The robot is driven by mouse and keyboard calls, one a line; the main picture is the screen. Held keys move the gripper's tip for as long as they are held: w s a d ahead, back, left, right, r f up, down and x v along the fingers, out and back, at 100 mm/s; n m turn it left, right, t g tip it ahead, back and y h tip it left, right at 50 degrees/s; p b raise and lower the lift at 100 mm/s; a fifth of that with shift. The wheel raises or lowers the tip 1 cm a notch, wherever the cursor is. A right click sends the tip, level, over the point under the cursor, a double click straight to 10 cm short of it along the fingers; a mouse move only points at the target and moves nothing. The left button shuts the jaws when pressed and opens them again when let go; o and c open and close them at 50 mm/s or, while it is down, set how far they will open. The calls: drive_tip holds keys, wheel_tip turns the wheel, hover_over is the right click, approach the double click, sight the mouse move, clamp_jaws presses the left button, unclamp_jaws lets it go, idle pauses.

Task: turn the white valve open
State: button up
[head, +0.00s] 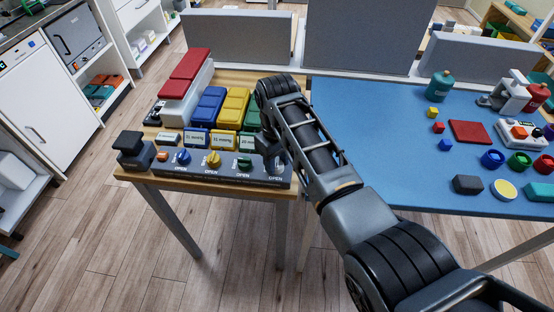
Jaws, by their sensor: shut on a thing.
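A dark valve panel (215,172) lies along the front of the wooden table. It carries a blue valve (183,157), a yellow valve (214,159) and a green valve (244,163), each with an OPEN mark below it. A further OPEN mark shows at the panel's right end. My gripper (272,155) is lowered there, pointing down, and is shut on the white valve. The gripper and wrist hide the valve, so its turn angle cannot be seen.
Blue cushions (207,105), yellow cushions (232,108) and green ones stand behind the panel. A black block-like fixture (132,147) is at the table's left end. A blue table (400,170) with several small objects adjoins on the right, partly behind my arm. Floor in front is clear.

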sight(277, 162)
drive_tip(key=shift+r, duration=0.1)
drive_tip(key=o, duration=1.1)
drive_tip(key=shift+c, duration=0.2)
drive_tip(key=shift+r+b, duration=0.45)
drive_tip(key=shift+r, duration=3.4)
